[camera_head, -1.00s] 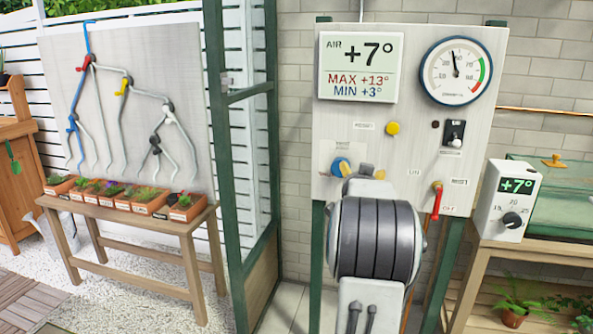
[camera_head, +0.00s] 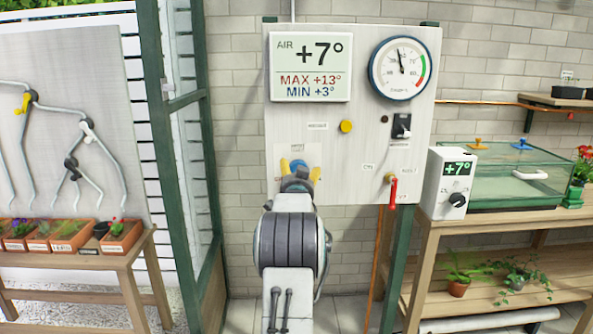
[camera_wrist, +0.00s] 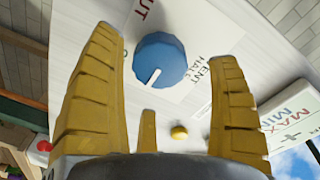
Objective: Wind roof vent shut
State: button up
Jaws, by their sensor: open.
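The blue round knob (camera_head: 297,165) sits low on the left of the pale control panel (camera_head: 350,110). It also shows in the wrist view (camera_wrist: 160,59), with a white pointer line aimed to the lower left in that picture. Lettering around it is partly cut off; "UT" and "ENT HAL" can be read. My gripper (camera_head: 300,168) is in front of the knob, its yellow fingers apart on either side. In the wrist view my gripper (camera_wrist: 166,46) is open and empty, and the knob lies between the fingers; contact cannot be told.
The panel also bears a yellow button (camera_head: 346,126), a black switch (camera_head: 401,126), a red lever (camera_head: 392,190), a thermometer display (camera_head: 311,67) and a dial gauge (camera_head: 400,68). A white thermostat box (camera_head: 446,183) stands to the right. A green post (camera_head: 170,160) rises to the left.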

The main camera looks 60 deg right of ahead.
jog(key=shift+p+x, duration=0.35)
jog(key=shift+x, duration=1.65)
jog(key=c, duration=1.2)
